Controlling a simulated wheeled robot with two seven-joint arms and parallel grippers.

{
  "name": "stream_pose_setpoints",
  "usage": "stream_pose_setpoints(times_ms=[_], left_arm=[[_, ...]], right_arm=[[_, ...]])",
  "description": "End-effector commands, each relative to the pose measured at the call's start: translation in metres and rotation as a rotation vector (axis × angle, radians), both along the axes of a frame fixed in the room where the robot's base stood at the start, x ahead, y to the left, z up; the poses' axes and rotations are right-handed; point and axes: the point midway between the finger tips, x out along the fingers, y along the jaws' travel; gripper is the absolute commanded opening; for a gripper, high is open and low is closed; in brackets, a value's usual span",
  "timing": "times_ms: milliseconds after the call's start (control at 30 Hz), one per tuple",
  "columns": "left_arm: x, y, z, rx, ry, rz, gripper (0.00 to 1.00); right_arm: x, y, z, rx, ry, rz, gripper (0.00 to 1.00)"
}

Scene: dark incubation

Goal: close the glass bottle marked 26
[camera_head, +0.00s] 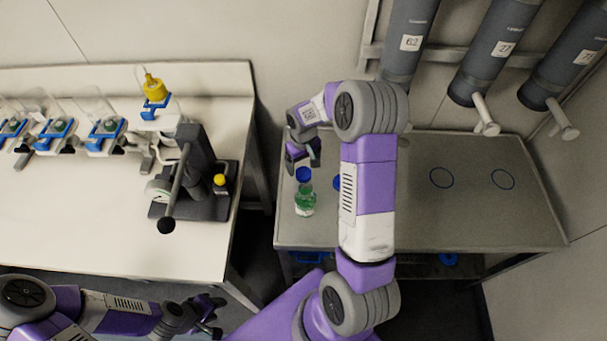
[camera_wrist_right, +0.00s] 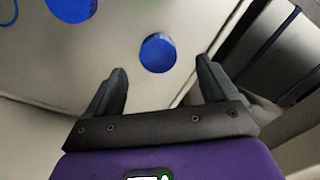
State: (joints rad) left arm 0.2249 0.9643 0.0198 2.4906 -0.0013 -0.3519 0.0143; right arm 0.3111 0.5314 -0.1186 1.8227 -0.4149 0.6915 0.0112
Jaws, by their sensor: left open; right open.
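A glass bottle with green contents (camera_head: 305,203) stands upright near the left edge of the grey table. A blue cap (camera_head: 303,174) shows at its mouth; I cannot tell whether it sits on the neck or just above it. No number is legible on the bottle. My right gripper (camera_head: 303,158) is open and empty, just behind and above this cap. In the right wrist view a blue disc (camera_wrist_right: 158,53) lies beyond and between the open fingers, untouched. A second blue piece (camera_head: 337,182) is partly hidden by my right arm. My left gripper (camera_head: 208,318) is open, low at the left.
A white bench (camera_head: 80,220) at left bears a dark lever device (camera_head: 205,185), a yellow-topped flask (camera_head: 154,86) and blue stands. The grey table (camera_head: 480,220) has free room and ring marks at right. Grey cylinders (camera_head: 490,48) hang on the wall behind.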

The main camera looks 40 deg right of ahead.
Motion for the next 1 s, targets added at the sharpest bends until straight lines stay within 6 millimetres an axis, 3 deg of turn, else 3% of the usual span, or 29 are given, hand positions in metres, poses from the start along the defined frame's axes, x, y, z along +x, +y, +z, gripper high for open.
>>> stream_pose_setpoints(times_ms=[267,600,933,1000], left_arm=[[0.0,0.0,-0.002,0.0,0.0,0.0,0.43],[0.0,0.0,-0.014,0.0,0.0,0.0,0.43],[0.0,0.0,-0.013,0.0,0.0,0.0,0.43],[0.0,0.0,-0.013,0.0,0.0,0.0,0.43]], right_arm=[[0.001,-0.001,-0.006,0.0,0.001,0.0,0.86],[0.003,-0.004,-0.051,0.0,0.0,0.001,0.86],[0.003,-0.004,-0.051,0.0,-0.001,0.0,0.86],[0.003,-0.004,-0.051,0.0,-0.001,0.0,0.77]])
